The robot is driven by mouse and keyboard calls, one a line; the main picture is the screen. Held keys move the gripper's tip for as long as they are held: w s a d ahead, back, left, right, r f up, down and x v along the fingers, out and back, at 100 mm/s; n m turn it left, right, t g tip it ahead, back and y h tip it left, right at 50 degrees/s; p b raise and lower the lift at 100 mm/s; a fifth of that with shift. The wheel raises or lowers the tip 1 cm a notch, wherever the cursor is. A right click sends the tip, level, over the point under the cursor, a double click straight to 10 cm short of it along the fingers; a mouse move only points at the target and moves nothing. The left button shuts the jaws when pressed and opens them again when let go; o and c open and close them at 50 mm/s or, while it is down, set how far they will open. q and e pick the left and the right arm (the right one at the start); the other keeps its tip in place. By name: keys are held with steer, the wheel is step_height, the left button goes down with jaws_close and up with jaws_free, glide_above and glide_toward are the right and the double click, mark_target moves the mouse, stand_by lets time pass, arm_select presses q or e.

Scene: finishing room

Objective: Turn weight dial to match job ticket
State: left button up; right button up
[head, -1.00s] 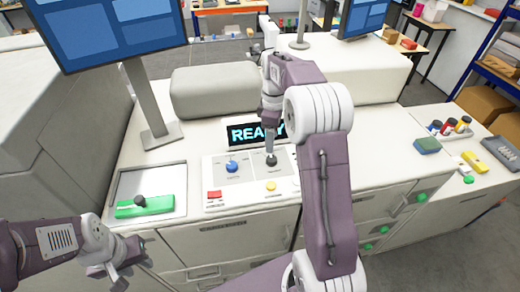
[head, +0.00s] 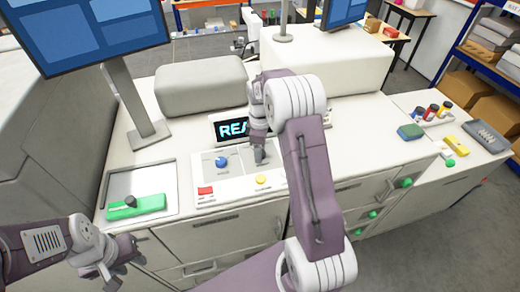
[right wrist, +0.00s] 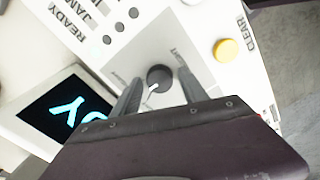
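The weight dial, a black round knob (right wrist: 159,78) with a white pointer mark, sits on a grey panel in the right wrist view. The mark points to the lower left of that picture. My right gripper (right wrist: 159,80) has one finger on each side of the knob, with small gaps showing, so it looks open. In the head view my right gripper (head: 259,158) is over the control panel (head: 230,183) and hides the knob. My left gripper (head: 100,276) is low at the left, in front of the counter, its opening unclear. I make out no job ticket.
A blue dial (head: 221,161), a red button (head: 205,191) and a yellow button (head: 261,180) share the panel. A display (head: 230,129) stands behind, partly hidden by my arm. A green block (head: 136,207) with a black knob is on a tray at left.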

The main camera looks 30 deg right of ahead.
jaws_close()
steer(key=shift+r+m+p, duration=0.15)
steer(key=shift+m+p, duration=0.35)
steer(key=shift+m, duration=0.5)
steer(key=m, duration=0.3)
steer(key=shift+o, duration=1.9)
jaws_free()
